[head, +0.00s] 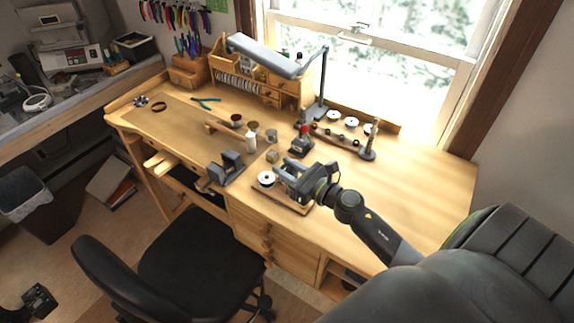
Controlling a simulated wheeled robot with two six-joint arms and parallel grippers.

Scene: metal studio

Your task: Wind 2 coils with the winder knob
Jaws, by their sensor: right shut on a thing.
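The winder has a wooden base (299,209) near the front edge of the workbench. A white spool or disc with a dark centre (266,179) shows at its left side. My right gripper (287,178) reaches in from the right and is over the winder. It is shut on a small part there, which looks to be the winder knob; the gripper hides the knob and most of the winder. I cannot make out any coils. My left gripper (36,302) appears low at the left edge, away from the bench; its jaws are too unclear to read.
A dark grey block-like device (226,167) stands left of the winder. A small red-topped tool (302,140), a rack with white spools (342,133) and a desk lamp (264,57) stand behind. The bench's right side is clear. A black chair (200,212) stands in front.

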